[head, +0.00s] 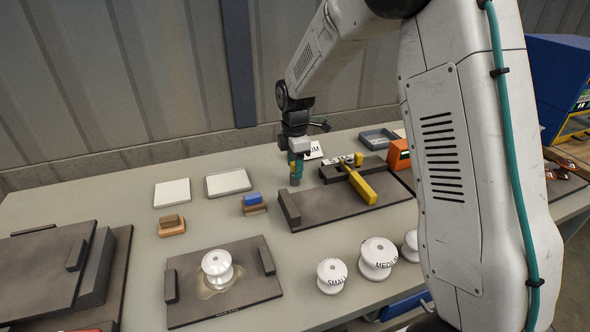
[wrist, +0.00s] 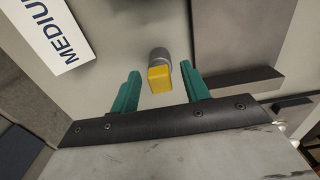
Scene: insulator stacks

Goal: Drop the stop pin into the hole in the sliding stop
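The stop pin appears as a grey cylinder with a yellow block-shaped head (wrist: 159,79) in the wrist view. In the head view its grey part (head: 295,181) shows below my fingers, near the left side of the dark fixture plate. My gripper (head: 297,166) is over the pin. In the wrist view its teal fingers (wrist: 162,88) stand on both sides of the yellow head with gaps, open and not touching it. A yellow bar (head: 361,187), seemingly the sliding stop, lies on the fixture plate (head: 325,212). I cannot make out its hole.
A dark block and a small yellow knob (head: 358,159) are at the plate's back. An orange block (head: 399,154) stands to the right. A blue block (head: 252,198) and white insulators (head: 332,275) are nearby. A MEDIUM card (wrist: 50,35) lies beside the pin.

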